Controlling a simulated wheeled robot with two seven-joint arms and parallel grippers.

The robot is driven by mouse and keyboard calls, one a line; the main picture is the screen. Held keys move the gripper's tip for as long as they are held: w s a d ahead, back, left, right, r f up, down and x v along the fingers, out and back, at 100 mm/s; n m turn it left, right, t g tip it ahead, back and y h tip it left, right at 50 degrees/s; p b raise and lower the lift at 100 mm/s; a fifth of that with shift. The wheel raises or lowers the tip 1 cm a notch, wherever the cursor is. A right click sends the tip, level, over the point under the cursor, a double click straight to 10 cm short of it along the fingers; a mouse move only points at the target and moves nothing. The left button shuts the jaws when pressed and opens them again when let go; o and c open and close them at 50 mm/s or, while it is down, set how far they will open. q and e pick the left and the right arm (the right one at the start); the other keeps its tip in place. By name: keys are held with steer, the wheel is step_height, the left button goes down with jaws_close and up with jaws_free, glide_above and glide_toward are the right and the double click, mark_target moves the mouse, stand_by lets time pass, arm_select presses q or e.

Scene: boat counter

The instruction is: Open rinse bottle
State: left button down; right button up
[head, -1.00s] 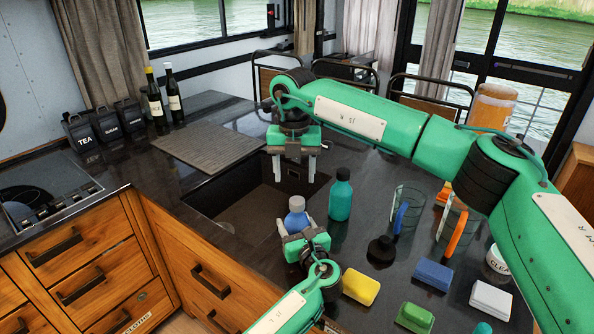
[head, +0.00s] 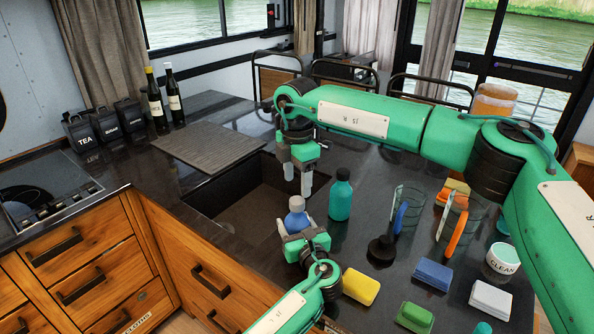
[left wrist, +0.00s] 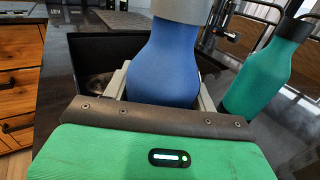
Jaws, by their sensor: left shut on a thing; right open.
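A blue bottle (head: 296,219) with a grey cap (head: 296,203) stands upright by the near edge of the sink. My left gripper (head: 297,231) is shut on its body; the left wrist view also shows the blue bottle (left wrist: 165,65) between the fingers, its grey cap (left wrist: 183,9) cut off by the top edge. My right gripper (head: 298,182) is open and empty, fingers pointing down, above and beyond the cap and apart from it.
The sink (head: 240,193) lies open left of the bottles.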

mark_target(297, 200)
steer(key=shift+f, duration=3)
steer(key=c, duration=1.1)
steer(key=shift+n, duration=0.3)
